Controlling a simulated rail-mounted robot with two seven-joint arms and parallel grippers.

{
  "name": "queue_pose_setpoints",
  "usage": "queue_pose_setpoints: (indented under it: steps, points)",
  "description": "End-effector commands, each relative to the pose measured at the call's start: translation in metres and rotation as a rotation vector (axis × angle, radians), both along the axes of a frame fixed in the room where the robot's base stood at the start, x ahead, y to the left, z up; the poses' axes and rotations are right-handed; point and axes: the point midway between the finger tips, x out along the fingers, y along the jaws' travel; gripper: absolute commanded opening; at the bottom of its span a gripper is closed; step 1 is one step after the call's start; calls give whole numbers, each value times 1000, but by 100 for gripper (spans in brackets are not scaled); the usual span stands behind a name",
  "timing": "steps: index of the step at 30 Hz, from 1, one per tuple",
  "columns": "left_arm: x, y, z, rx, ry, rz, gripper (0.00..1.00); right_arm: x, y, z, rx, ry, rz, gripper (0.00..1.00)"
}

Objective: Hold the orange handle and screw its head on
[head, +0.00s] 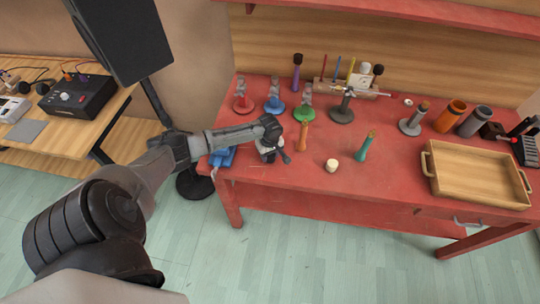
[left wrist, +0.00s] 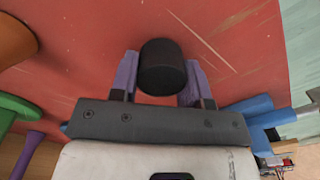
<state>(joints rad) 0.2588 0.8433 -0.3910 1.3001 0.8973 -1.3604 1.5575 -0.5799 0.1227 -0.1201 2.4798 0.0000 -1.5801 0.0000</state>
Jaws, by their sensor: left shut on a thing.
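The orange handle (head: 303,136) stands upright on the red table, just right of my left gripper (head: 275,154) in the head view. In the left wrist view my left gripper (left wrist: 159,77) has its purple fingers shut on a black cylindrical head (left wrist: 162,66). The head is low over the red table top; whether it touches it I cannot tell. An orange shape (left wrist: 12,42) at the upper left of that view seems to be the handle, apart from the head. A cream head (head: 332,165) and a teal handle (head: 366,145) stand farther right. My right gripper is out of view.
Red, blue and green stands (head: 274,105) and a purple mallet (head: 297,72) stand behind. A blue object (head: 222,157) lies left of my gripper. A wooden tray (head: 478,177) is at the right. The red table (head: 290,190) is clear in front.

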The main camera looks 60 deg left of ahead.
Motion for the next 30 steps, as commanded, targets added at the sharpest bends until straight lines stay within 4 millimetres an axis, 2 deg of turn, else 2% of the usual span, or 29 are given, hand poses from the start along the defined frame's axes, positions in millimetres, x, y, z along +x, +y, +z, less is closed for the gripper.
queue_pose_setpoints:
  steps: [5,12,18,24,30]
  points:
    - [0,1,17,1,-2,0,20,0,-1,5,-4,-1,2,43]
    - [0,0,59,1,-2,-1,20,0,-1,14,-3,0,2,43]
    - [0,0,86,0,-1,0,20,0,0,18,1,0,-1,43]
    - [0,0,99,0,-1,0,20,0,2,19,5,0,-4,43]
    - [0,0,100,-1,0,0,20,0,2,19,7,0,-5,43]
